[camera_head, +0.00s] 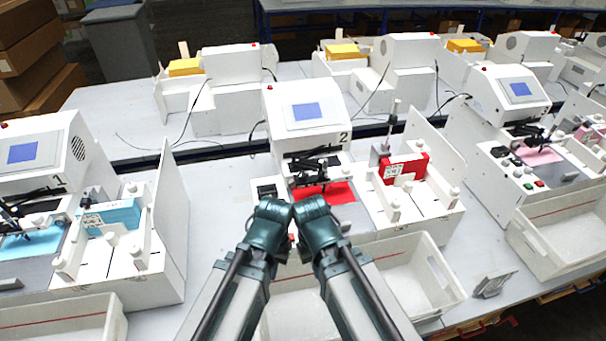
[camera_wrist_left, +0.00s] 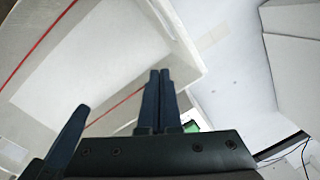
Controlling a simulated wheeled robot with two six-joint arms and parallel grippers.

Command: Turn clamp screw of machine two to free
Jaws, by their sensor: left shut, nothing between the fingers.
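Machine two (camera_head: 305,108), a white plotter marked "2" with a blue screen, stands in the middle of the head view. Its dark pen carriage (camera_head: 314,168) sits above a red sheet (camera_head: 328,193). The clamp screw is too small to make out among the dark carriage parts. My left gripper (camera_head: 268,222) and right gripper (camera_head: 314,214) are side by side in front of this machine, below the carriage and apart from it. In the left wrist view, the left fingers (camera_wrist_left: 160,75) are shut and empty. The right fingertips are hidden in the head view.
A red box (camera_head: 404,168) stands on machine two's right side. White bins (camera_head: 415,280) lie along the front. Machine one (camera_head: 40,150), with a blue sheet, is at left, and another plotter (camera_head: 508,95) is at right. More white machines line the back bench.

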